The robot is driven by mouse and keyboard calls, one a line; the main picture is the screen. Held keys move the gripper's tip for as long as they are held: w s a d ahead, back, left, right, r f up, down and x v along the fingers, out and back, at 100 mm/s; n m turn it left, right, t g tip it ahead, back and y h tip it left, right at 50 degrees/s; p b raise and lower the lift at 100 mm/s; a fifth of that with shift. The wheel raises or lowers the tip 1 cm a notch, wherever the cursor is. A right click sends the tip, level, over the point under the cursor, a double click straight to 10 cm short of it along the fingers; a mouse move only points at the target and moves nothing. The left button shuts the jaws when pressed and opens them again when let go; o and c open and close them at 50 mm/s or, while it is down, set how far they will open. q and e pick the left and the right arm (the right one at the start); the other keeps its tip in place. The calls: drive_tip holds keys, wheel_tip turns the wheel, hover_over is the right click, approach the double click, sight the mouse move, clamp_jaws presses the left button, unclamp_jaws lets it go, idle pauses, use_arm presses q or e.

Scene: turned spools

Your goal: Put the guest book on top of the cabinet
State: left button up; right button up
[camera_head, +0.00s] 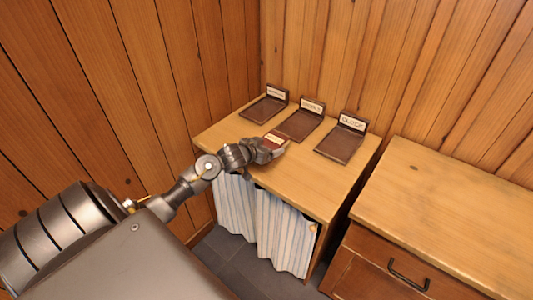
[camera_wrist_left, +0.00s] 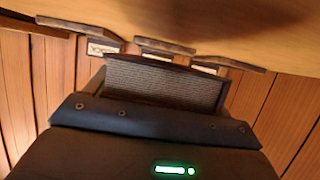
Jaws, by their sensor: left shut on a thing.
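My left gripper (camera_head: 271,150) reaches over the curtained wooden cabinet (camera_head: 230,138) from the left. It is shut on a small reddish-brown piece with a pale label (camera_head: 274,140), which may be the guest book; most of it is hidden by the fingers. The piece is just in front of the middle dark tray; whether it touches the top cannot be told. In the left wrist view a grey ribbed finger pad (camera_wrist_left: 165,82) fills the middle, with a dark edge above it. My right gripper is not in view.
Three dark trays with upright labels stand in a row: left (camera_head: 264,109), middle (camera_head: 297,126) and right (camera_head: 339,145). A second wooden cabinet (camera_head: 440,205) with a drawer and black handle (camera_head: 409,275) stands at right, its top clear. Plank walls close the back and left.

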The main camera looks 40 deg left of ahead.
use_arm(q)
drive_tip(key=shift+a+f, duration=0.15)
drive_tip(key=shift+f, duration=1.6)
drive_tip(key=shift+f, duration=0.2)
drive_tip(key=o, duration=1.1)
drive_tip(key=shift+c, duration=0.2)
drive_tip(key=shift+r, duration=0.15)
drive_tip(key=v, duration=1.2)
drive_tip(key=shift+p, duration=0.3)
